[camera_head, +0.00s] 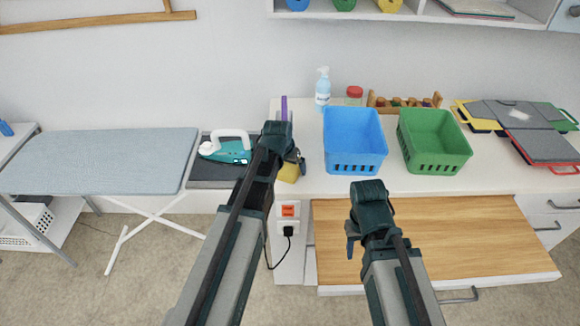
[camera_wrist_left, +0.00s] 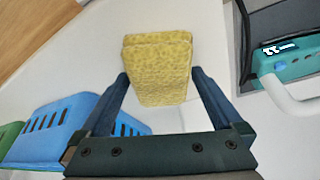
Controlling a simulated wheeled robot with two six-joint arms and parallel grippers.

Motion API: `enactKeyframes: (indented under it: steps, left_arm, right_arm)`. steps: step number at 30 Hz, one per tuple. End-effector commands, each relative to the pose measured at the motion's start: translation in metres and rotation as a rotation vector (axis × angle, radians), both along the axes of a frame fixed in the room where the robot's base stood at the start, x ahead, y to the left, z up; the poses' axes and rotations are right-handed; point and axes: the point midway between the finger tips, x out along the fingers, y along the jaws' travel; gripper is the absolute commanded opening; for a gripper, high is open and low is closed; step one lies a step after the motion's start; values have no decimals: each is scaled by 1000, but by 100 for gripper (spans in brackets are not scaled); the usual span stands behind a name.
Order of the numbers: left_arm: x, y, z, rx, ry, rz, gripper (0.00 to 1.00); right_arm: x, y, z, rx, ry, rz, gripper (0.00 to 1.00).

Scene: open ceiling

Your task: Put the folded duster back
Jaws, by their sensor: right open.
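The folded duster (camera_head: 289,173) is a yellow, speckled block at the counter's front left, partly hidden behind my left gripper (camera_head: 293,160). In the left wrist view the duster (camera_wrist_left: 157,68) shows two stacked layers between the fingertips of my left gripper (camera_wrist_left: 159,76). Both fingertips meet its sides, and the gripper looks shut on it. I cannot tell whether it touches the counter. My right gripper (camera_head: 352,240) is open and empty, in front of the counter over the wooden board.
A blue basket (camera_head: 355,158) and a green basket (camera_head: 435,160) stand on the white counter (camera_head: 395,184). A teal iron (camera_head: 226,150) lies left of my left gripper, by the ironing board (camera_head: 105,160). A spray bottle (camera_head: 322,90) and red-lidded jar (camera_head: 354,95) stand behind.

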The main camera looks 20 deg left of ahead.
Motion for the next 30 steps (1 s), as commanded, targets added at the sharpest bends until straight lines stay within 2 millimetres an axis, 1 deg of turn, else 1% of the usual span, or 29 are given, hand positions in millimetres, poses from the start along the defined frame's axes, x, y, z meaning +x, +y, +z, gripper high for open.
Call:
enactKeyframes:
  steps: [5, 11, 17, 27, 30]
  left_arm:
    - [0, 0, 2, 0, 0, 0, 100]
    - [-4, 0, 14, 0, 0, 0, 100]
    - [-13, 1, 38, 0, 0, 0, 100]
    - [-35, 4, 91, 0, 0, 1, 100]
    - [-40, 4, 104, 0, 0, 1, 100]
  right_arm:
    - [0, 0, 2, 0, 0, 0, 50]
    - [0, 0, 14, 0, 0, 0, 50]
    - [0, 0, 38, 0, 0, 0, 50]
    - [0, 0, 91, 0, 0, 1, 50]
    - [0, 0, 104, 0, 0, 2, 50]
